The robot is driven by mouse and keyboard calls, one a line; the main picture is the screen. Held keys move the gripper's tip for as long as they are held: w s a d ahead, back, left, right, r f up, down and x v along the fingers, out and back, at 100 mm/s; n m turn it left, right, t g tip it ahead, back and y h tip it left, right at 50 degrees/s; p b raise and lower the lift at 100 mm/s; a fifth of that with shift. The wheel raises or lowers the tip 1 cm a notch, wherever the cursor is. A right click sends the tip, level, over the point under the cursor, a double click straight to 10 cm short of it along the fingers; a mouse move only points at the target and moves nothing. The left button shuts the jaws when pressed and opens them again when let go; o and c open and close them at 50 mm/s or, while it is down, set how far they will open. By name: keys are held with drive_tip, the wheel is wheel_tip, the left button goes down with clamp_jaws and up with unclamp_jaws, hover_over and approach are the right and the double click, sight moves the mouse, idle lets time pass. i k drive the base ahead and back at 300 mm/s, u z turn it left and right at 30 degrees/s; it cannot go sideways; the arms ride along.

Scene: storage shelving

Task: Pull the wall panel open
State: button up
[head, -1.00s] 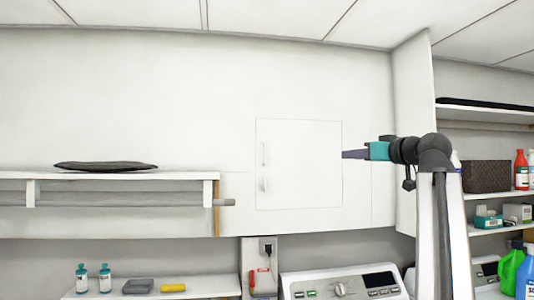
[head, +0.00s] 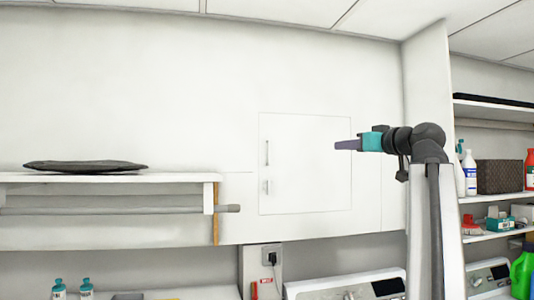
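The wall panel (head: 312,168) is a white square door set flush in the white wall, with a thin outline all round, so it looks shut. A slim vertical handle (head: 267,152) is near its left edge, with a small latch-like fitting (head: 267,187) below it. My gripper (head: 338,145) points left in front of the panel's right edge in the picture. It is apart from the handle, to its right.
A white shelf (head: 190,178) with a dark flat item (head: 85,167) on it and a rod below sticks out left of the panel. A washing machine (head: 345,287) stands below. Shelves with bottles and a basket (head: 499,177) are at the right.

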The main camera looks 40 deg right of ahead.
sight(305, 171)
drive_tip(key=i, duration=0.9)
drive_tip(key=u, duration=0.05)
